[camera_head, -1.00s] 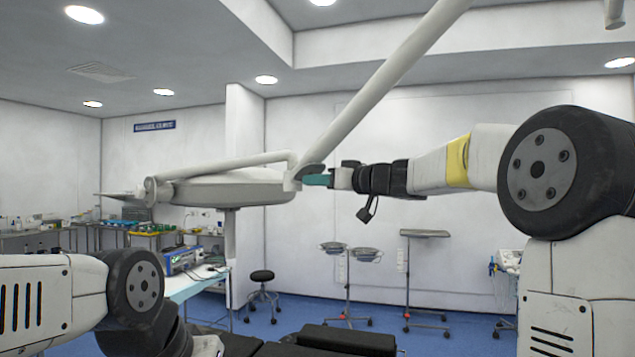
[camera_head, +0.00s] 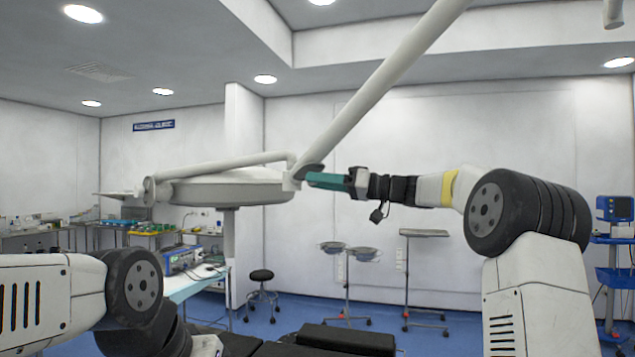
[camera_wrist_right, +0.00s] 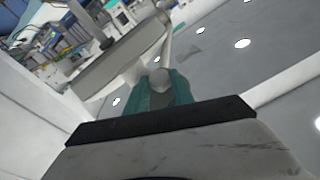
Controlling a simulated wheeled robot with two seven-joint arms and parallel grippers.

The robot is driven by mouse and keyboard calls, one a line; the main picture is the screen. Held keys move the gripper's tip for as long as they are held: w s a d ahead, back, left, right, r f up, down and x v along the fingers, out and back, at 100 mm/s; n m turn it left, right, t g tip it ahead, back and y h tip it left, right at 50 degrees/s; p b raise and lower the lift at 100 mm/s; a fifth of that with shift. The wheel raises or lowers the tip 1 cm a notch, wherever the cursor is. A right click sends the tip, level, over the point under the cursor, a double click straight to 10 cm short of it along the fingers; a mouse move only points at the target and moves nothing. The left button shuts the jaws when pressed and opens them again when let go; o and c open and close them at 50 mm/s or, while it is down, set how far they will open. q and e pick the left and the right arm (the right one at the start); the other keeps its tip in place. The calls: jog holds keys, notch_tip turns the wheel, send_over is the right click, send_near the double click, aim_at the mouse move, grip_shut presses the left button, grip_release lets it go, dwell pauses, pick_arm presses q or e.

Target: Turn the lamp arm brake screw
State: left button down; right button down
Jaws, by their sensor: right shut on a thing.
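The surgical lamp has a wide pale head (camera_head: 228,190) at centre left in the head view. A long sloping white lamp arm (camera_head: 385,88) meets it at a joint with a dark grey part (camera_head: 312,169). My right gripper (camera_head: 309,179), with teal fingers, reaches this joint from the right. In the right wrist view, the teal fingers of my right gripper (camera_wrist_right: 162,88) stand on either side of a grey rounded piece, the brake screw (camera_wrist_right: 160,80), and are shut on it. In the head view the screw is hidden by the fingers and joint. My left gripper is out of view.
A dark operating table (camera_head: 345,338) lies low in front. Instrument stands (camera_head: 424,234), a black stool (camera_head: 262,276) and a blue trolley (camera_head: 612,240) stand behind. A blue-draped table (camera_head: 195,282) is at left.

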jog(key=shift+w+f+n+g+y, duration=0.15)
jog(key=shift+n+g+y, duration=0.45)
jog(key=shift+g, duration=1.3)
jog(key=shift+w+f+n+g+y, duration=0.15)
jog(key=shift+n+g+y, duration=0.45)
jog(key=shift+g, duration=1.3)
jog(key=shift+w+n+g+y, duration=0.25)
jog(key=shift+n+g+y, duration=0.3)
jog(key=shift+g, duration=1.35)
jog(key=c, duration=1.1)
grip_release()
jog(key=shift+a, duration=0.1)
